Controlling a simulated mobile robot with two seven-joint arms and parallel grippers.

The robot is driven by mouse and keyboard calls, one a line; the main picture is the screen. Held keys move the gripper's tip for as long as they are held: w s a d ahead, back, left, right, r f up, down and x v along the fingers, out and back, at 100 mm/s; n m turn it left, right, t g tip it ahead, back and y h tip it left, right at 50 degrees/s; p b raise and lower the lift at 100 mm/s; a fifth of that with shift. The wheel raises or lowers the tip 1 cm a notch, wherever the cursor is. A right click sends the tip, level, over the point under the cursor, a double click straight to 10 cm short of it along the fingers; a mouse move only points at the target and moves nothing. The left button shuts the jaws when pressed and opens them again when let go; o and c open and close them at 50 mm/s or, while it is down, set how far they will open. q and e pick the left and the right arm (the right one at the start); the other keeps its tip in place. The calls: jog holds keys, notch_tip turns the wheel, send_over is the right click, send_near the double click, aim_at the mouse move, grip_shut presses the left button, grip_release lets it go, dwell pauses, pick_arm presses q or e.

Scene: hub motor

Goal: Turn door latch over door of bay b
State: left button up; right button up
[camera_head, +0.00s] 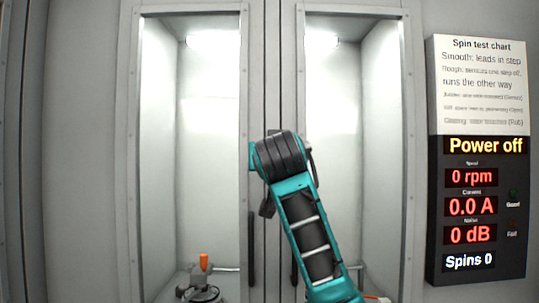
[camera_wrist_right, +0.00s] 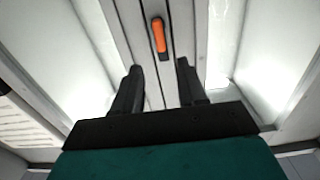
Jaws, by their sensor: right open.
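An orange door latch (camera_wrist_right: 159,36) on a dark mount sits on the narrow post between two doors, almost in line with the post. My right gripper (camera_wrist_right: 160,68) is open and empty, its two dark fingers apart, just short of the latch, which shows above the gap between them. In the head view my right arm covers the latch and the gripper. The left door (camera_head: 133,150) and the right door (camera_head: 408,150) look closed, with clear panes. No readable label shows which bay is b. My left gripper is in neither view.
Dark upright handles (camera_head: 251,245) flank the centre post. A device with an orange top (camera_head: 204,262) stands low in the left bay; my arm partly hides the right bay's floor. A display panel (camera_head: 478,215) reading "Power off" and a chart (camera_head: 482,85) are at right.

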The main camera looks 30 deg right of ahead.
jog(key=p+x, duration=0.1)
jog(key=x, duration=0.8)
jog(key=shift+p, duration=0.3)
jog(key=shift+a, duration=0.1)
grip_shut()
